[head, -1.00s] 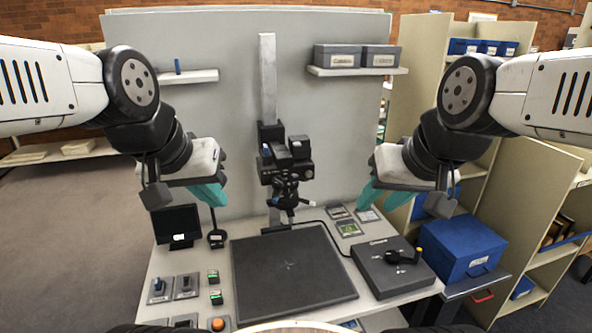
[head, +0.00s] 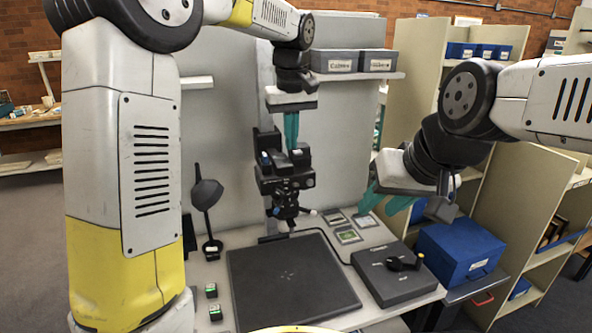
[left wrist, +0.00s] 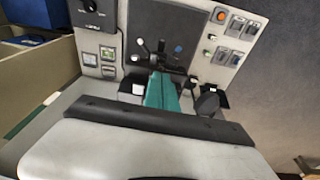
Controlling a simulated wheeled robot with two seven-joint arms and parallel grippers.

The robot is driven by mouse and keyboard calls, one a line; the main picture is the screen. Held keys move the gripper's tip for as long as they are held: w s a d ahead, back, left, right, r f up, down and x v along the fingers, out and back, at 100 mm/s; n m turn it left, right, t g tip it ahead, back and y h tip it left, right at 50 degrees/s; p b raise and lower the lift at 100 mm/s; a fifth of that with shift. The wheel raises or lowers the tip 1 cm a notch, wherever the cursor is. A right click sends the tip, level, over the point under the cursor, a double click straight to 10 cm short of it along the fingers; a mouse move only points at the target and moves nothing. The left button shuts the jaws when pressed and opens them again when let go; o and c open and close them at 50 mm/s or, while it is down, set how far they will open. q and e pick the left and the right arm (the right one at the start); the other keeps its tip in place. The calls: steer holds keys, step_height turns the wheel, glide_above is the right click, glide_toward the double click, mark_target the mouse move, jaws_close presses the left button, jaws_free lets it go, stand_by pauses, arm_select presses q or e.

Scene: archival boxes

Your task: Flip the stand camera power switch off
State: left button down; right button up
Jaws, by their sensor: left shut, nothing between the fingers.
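The black stand camera (head: 284,178) is mounted on the vertical column above the table. My left gripper (head: 291,146) points straight down over the top of the camera, its teal fingers shut with nothing between them. The tips end at the camera's upper part; I cannot tell whether they touch it. In the left wrist view the teal fingers (left wrist: 163,92) cover part of the camera. I cannot make out the power switch for certain. My right gripper (head: 384,199) hangs at the right with its teal fingers apart and empty.
Below the camera lies a dark square mat (head: 290,282). A black control box (head: 395,276) and a blue box (head: 460,250) stand to its right. A shelf with grey boxes (head: 333,62) is behind my left gripper. Several panel switches (left wrist: 238,25) show in the left wrist view.

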mark_target(297, 184)
arm_select(q)
steer(key=shift+w+d+f, duration=0.45)
steer(key=shift+w+d, duration=0.35)
steer(key=f, duration=0.6)
steer(key=w+f, duration=0.1)
steer(key=f, duration=0.3)
steer(key=shift+w+a, duration=0.1)
steer(key=shift+a, duration=0.15)
steer(key=shift+s+d+f+t+y, duration=0.15)
steer(key=shift+s+t+y, duration=0.3)
steer(key=shift+t, duration=0.35)
steer(key=shift+s+d+f+t+y, duration=0.1)
steer(key=shift+s+f+t+y, duration=0.15)
steer(key=shift+t, duration=0.35)
steer(key=shift+s+d+f+t+y, duration=0.1)
steer(key=shift+s+f+t, duration=0.1)
steer(key=shift+t, duration=0.4)
steer(key=shift+s+f, duration=0.35)
steer(key=shift+f, duration=0.2)
steer(key=shift+w, duration=0.1)
